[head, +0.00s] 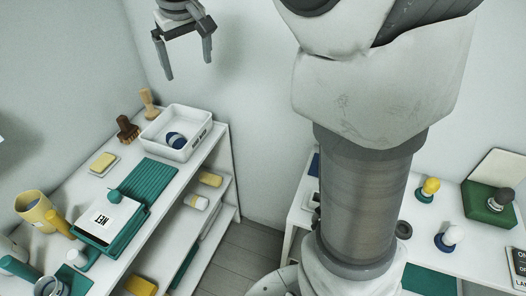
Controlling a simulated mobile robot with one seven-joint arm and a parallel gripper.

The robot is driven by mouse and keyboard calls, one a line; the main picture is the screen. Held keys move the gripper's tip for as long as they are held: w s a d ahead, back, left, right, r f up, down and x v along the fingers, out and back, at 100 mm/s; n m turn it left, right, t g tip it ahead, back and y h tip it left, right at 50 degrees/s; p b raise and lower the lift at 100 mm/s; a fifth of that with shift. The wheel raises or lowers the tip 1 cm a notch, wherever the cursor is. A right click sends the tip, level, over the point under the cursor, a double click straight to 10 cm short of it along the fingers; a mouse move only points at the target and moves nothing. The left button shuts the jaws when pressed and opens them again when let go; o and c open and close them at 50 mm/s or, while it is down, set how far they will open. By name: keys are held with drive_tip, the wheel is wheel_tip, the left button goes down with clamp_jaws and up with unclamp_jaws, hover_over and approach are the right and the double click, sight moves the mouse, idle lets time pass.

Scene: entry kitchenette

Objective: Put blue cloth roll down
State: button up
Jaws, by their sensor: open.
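My gripper (188,68) is at the top of the head view, left of centre. Its two fingers point down, spread apart, with nothing between them. Below it a white bin (151,141) with dark lettering on its front stands at the far end of the left shelf unit. A small dark blue roll with a pale band, apparently the blue cloth roll (176,139), lies inside the bin. The gripper is well above the bin and apart from the roll.
A yellow sponge (103,161), a green ribbed mat (150,178) and a yellow cup (34,207) share the left top. Lower shelves hold rolls (194,202). A second white table stands right, with knobbed items (448,238).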

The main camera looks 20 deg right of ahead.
drive_tip(key=s+d+f+m+t, duration=0.1)
drive_tip(key=s+d+f, duration=0.1)
drive_tip(key=s, duration=1.1)
drive_tip(key=s+d+f+m, duration=0.2)
drive_tip(key=s+d+f, duration=0.1)
drive_tip(key=s, duration=1)
drive_tip(key=shift+s+d+t, duration=0.15)
drive_tip(key=shift+d+t, duration=0.2)
drive_tip(key=shift+t, duration=0.05)
